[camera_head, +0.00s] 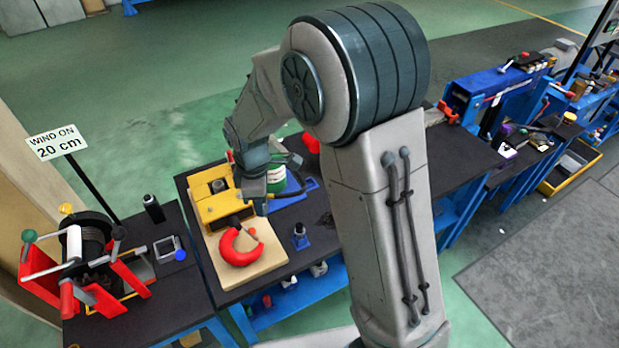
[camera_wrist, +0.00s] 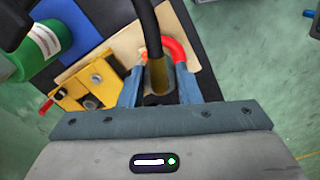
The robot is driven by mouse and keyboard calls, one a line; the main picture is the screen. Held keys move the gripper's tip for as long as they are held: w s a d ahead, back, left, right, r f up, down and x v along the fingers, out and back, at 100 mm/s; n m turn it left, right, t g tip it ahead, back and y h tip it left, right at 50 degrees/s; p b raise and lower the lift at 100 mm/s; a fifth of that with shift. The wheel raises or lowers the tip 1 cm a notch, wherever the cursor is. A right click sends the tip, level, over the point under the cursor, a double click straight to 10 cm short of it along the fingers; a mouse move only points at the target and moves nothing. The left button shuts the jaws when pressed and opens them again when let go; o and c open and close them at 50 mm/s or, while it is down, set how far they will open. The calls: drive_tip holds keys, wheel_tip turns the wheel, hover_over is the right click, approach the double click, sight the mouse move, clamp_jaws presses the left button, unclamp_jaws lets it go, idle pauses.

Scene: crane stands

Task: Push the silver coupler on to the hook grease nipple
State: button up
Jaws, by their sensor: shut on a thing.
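The red hook (camera_head: 236,250) lies on a pale wooden board (camera_head: 270,258) in front of a yellow block; it also shows in the wrist view (camera_wrist: 180,50). My gripper (camera_head: 260,206) is over the board just behind the hook. In the wrist view my gripper (camera_wrist: 158,92) is shut on a coupler (camera_wrist: 159,76) at the end of a black hose (camera_wrist: 146,25). The coupler looks brass-coloured there, not silver. Its tip and the grease nipple are hidden, so I cannot tell whether they touch.
The yellow block (camera_head: 222,207) stands close behind the hook. A green and white container (camera_head: 277,178) is behind my gripper. A small blue stand (camera_head: 301,238) is right of the board. A red winch (camera_head: 85,270) stands on the left bench.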

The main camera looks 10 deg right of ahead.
drive_tip(key=s+a+r+n, duration=0.1)
drive_tip(key=a+r+n, duration=0.2)
drive_tip(key=a+n, duration=0.2)
drive_tip(key=s+a+r+n, duration=0.1)
drive_tip(key=a+r+n, duration=0.3)
drive_tip(key=a, duration=0.6)
drive_tip(key=shift+a+n, duration=0.4)
drive_tip(key=shift+n, duration=0.6)
drive_tip(key=shift+f, duration=0.1)
